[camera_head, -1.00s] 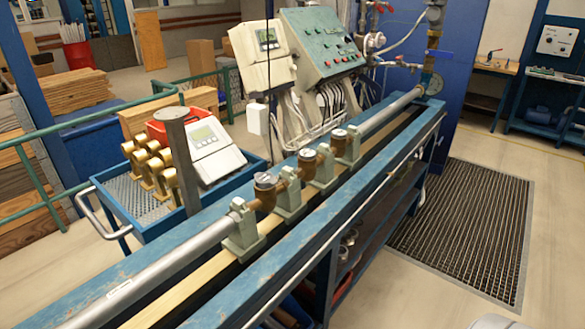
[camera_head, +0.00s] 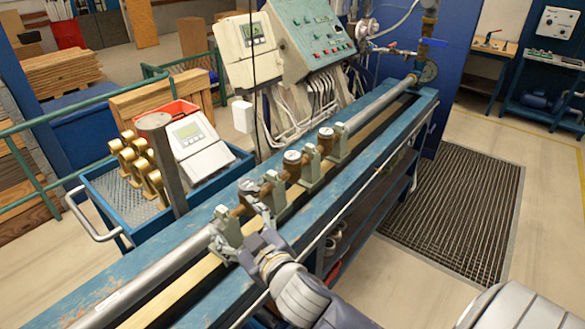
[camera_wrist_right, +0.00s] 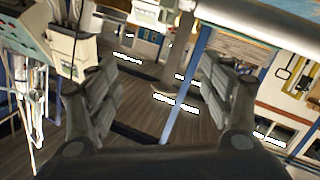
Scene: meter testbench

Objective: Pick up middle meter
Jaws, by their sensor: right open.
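Three brass meters sit in a row on the bench's pipe line, between green-grey clamps. The middle meter (camera_head: 292,166) shows its round pale top uncovered. The near meter (camera_head: 249,187) is partly hidden by my right gripper (camera_head: 254,203). The far meter (camera_head: 326,143) stands beyond the middle one. My right gripper reaches in from the lower right, beside the near meter and short of the middle one; contact cannot be told. In the right wrist view my gripper (camera_wrist_right: 160,78) has its fingers wide apart with nothing between them. My left gripper is not in view.
The blue bench rail (camera_head: 365,175) runs along the front of the meters. A blue tray cart (camera_head: 125,228) with brass fittings (camera_head: 140,165) and a white device (camera_head: 195,147) stands left. A green control panel (camera_head: 307,42) rises behind. A floor grate (camera_head: 455,215) lies right.

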